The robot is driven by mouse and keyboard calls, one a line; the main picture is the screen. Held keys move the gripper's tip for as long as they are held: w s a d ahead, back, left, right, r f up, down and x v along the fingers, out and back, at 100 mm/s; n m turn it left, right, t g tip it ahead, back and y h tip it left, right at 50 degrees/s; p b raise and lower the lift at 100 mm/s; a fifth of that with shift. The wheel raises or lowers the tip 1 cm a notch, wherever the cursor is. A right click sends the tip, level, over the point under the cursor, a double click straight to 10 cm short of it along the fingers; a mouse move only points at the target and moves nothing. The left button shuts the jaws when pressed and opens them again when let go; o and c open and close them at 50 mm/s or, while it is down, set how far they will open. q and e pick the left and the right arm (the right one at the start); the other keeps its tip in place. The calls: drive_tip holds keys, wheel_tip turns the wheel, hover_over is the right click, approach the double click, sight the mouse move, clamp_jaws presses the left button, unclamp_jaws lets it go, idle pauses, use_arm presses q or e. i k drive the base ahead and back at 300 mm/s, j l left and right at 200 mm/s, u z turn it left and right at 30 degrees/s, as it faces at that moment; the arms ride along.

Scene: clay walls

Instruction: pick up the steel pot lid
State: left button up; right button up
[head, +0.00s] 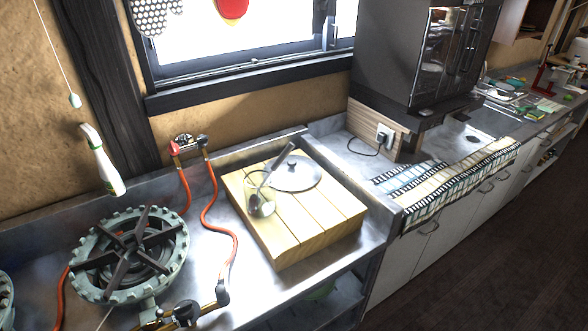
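The steel pot lid (296,177) lies flat on a light wooden slatted board (318,211), towards its back. It is round and shiny with a dark knob (291,161) on top. Neither of my grippers shows in the head view.
A gas burner (130,256) with orange-red hoses (228,247) stands left of the board. A white-green bottle (104,165) is against the wall. A dark cabinet (400,55) and a striped cloth (455,182) are on the right counter. Bare metal counter shows around the board.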

sight(296, 172)
drive_tip(key=i+l+u, duration=0.1)
drive_tip(key=l, duration=0.3)
drive_tip(key=i+l+u, duration=0.1)
drive_tip(key=l, duration=0.25)
drive_tip(key=i+l, duration=0.2)
drive_tip(key=l, duration=0.2)
drive_tip(key=i+l+u, duration=0.15)
drive_tip(key=l, duration=0.25)
drive_tip(key=l+u, duration=0.1)
drive_tip(key=l, duration=0.3)
